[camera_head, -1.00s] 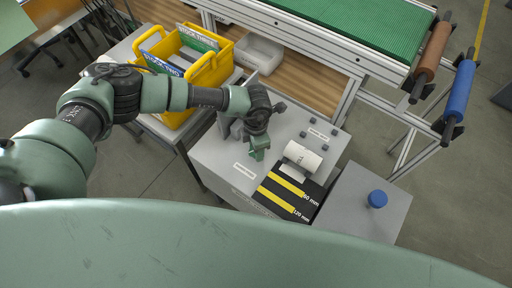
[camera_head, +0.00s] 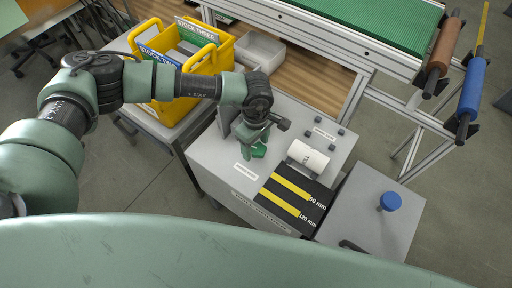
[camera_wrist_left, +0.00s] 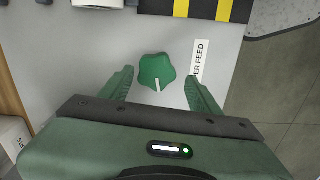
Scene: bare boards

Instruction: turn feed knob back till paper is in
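The green feed knob (camera_head: 259,151) sits on the grey top of the cabinet, beside a small white label. In the left wrist view the knob (camera_wrist_left: 157,72) is lobed, and its white mark points down the picture. My left gripper (camera_wrist_left: 160,76) is open, with one finger on each side of the knob and a gap to both. In the head view my left gripper (camera_head: 256,138) is over the knob and partly hides it. The white paper roll (camera_head: 307,158) lies right of the knob, behind a black plate (camera_head: 280,209) with yellow bands. My right gripper is not in view.
A yellow crate (camera_head: 205,68) of stock stands on a table at the left. A green conveyor (camera_head: 385,22) with brown and blue rollers runs behind. A grey stand with a blue knob (camera_head: 390,201) is at the right. Clear floor shows beyond it.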

